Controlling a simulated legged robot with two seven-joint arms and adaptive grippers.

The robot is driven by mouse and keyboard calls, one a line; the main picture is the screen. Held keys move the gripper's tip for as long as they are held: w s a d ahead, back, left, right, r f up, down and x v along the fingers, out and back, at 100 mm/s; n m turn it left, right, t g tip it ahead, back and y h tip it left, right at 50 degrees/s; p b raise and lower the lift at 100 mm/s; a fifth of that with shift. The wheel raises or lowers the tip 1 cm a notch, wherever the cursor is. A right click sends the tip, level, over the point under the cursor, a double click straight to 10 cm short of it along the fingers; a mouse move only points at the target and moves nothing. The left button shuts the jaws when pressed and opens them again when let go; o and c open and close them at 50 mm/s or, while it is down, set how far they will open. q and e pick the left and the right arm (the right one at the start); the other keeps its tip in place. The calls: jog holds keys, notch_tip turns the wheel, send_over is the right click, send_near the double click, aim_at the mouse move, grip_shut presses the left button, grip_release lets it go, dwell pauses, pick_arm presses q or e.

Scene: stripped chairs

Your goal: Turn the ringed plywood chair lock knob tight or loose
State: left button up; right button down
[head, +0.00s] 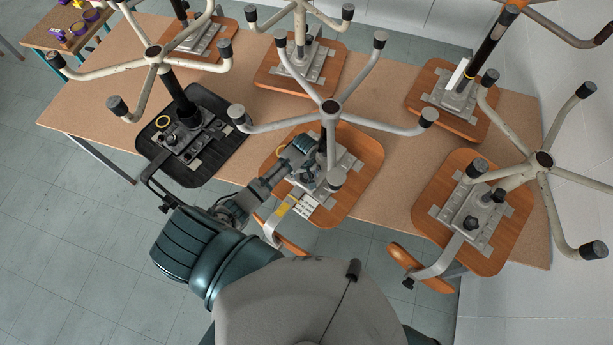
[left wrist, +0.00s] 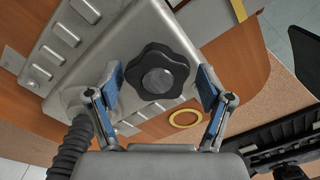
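The plywood chair (head: 362,165) with a yellow ring (head: 243,118) at its seat's far-left corner lies upside down on the table, centre of the head view. Its black lobed lock knob (left wrist: 158,73) sits at the edge of the grey metal plate (left wrist: 110,35) in the left wrist view; the ring (left wrist: 186,119) shows beside it. My left gripper (left wrist: 161,78) is open, one blue-padded finger on either side of the knob, with a gap at the right finger and a narrow one at the left. In the head view my gripper (head: 295,157) hides the knob. My right gripper is out of view.
Other upturned chairs stand close by: a black-seated one (head: 183,165) to the left with its own yellow ring, and plywood ones behind and to the right (head: 510,235). Their pale splayed legs (head: 385,125) stick up. A small table (head: 45,35) holds purple and yellow items.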

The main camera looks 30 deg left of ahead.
pick_arm(q)
grip_shut()
jog(key=shift+m, duration=1)
jog(key=shift+c, duration=0.6)
grip_release()
jog(key=shift+m, duration=0.5)
jog(key=o, duration=0.6)
jog(key=shift+o, duration=0.2)
jog(key=shift+w, duration=0.1)
jog(key=shift+d+r, duration=0.1)
jog(key=shift+r, duration=2.9)
